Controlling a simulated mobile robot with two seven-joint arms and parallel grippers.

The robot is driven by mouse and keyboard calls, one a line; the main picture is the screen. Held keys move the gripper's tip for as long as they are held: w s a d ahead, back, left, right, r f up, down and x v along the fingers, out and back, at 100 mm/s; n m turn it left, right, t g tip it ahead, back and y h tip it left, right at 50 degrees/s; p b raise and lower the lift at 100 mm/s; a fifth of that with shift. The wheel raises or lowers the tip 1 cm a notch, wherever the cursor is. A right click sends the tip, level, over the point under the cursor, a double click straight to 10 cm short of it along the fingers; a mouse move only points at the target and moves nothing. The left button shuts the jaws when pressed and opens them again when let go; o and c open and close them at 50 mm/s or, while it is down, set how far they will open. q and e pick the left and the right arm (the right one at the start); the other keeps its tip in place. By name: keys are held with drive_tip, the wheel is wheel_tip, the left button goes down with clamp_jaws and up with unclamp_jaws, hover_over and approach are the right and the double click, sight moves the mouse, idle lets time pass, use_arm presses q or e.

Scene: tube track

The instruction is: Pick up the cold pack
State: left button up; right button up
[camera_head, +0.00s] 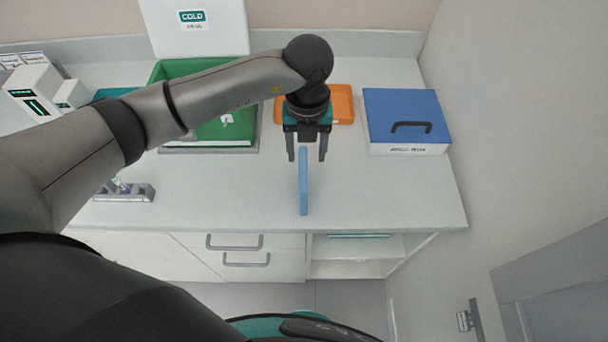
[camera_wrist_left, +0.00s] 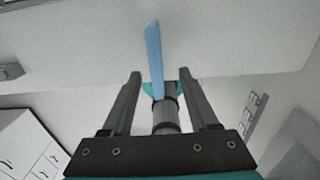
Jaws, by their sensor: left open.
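The cold pack (camera_head: 303,185) appears as a narrow light-blue slab, seen edge-on, at the front part of the counter. My left gripper (camera_head: 306,156) is open, and its two fingers stand to either side of the pack's far end in the head view. In the left wrist view the pack (camera_wrist_left: 154,50) lies in the gap between the fingertips (camera_wrist_left: 160,77), nearer the left finger. I cannot tell whether a finger touches it. My right gripper is in neither view.
A green bin (camera_head: 232,135) with a raised white lid (camera_head: 205,30) marked COLD stands behind left. An orange tray (camera_head: 343,103) is behind the gripper, and a blue-lidded box (camera_head: 405,110) is at right. A grey tube rack (camera_head: 138,193) sits front left. The front right counter is clear.

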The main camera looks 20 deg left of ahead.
sight(303, 178)
use_arm(q)
wheel_tip(303, 178, down, 5)
drive_tip(key=shift+r, duration=0.2)
drive_tip(key=shift+s+a+f+p, duration=0.1)
drive_tip(key=shift+f+p, duration=0.05)
drive_tip(key=shift+f, duration=0.75)
drive_tip(key=shift+s+a+f+p, duration=0.1)
drive_tip(key=shift+s+f+p, duration=0.05)
drive_tip(key=shift+f, duration=0.75)
drive_tip(key=shift+s+a+f+p, duration=0.1)
drive_tip(key=shift+f+p, duration=0.05)
drive_tip(key=shift+f, duration=0.75)
drive_tip(key=shift+c, duration=0.2)
clamp_jaws()
drive_tip(key=shift+r, duration=0.1)
